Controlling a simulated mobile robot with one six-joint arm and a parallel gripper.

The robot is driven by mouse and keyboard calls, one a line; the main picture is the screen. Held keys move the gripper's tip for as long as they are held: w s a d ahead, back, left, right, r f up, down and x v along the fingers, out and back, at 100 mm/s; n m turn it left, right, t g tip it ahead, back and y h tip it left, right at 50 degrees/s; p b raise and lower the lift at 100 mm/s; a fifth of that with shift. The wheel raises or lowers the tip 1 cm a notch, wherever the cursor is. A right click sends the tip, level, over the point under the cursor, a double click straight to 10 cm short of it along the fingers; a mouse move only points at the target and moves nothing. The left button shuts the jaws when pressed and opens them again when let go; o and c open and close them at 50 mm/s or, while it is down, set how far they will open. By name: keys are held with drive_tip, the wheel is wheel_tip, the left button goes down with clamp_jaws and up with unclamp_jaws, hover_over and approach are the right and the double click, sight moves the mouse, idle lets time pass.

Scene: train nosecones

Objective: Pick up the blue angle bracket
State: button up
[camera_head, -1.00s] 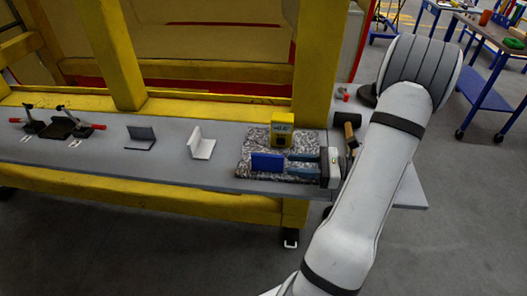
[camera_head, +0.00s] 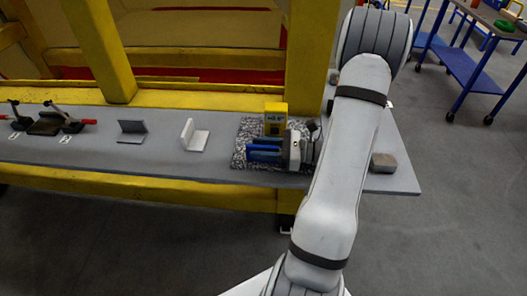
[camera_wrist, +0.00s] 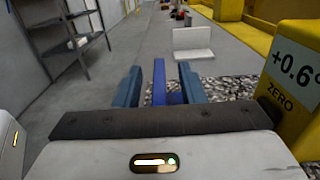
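The blue angle bracket (camera_head: 262,149) stands on a speckled grey slab (camera_head: 243,131) on the long bench. In the wrist view its upright blue plate (camera_wrist: 159,82) stands between the two teal fingers, with a gap to the left finger. My gripper (camera_wrist: 160,75) is open around the bracket, reaching in from the right in the head view (camera_head: 266,151). The fingers partly hide the bracket in the head view, and its lower part is hard to make out.
A yellow angle gauge (camera_head: 275,119) stands close behind the gripper and at the right in the wrist view (camera_wrist: 294,70). A light bracket (camera_head: 194,136) and a dark bracket (camera_head: 131,131) stand farther left. A brownish block (camera_head: 383,163) lies right of my arm.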

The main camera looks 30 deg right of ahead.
sight(263, 147)
drive_tip(key=shift+c, duration=0.2)
clamp_jaws()
drive_tip(key=shift+r, duration=0.1)
wheel_tip(263, 147, up, 10)
drive_tip(key=shift+f, duration=0.2)
drive_tip(key=shift+s, duration=0.15)
idle(0.4)
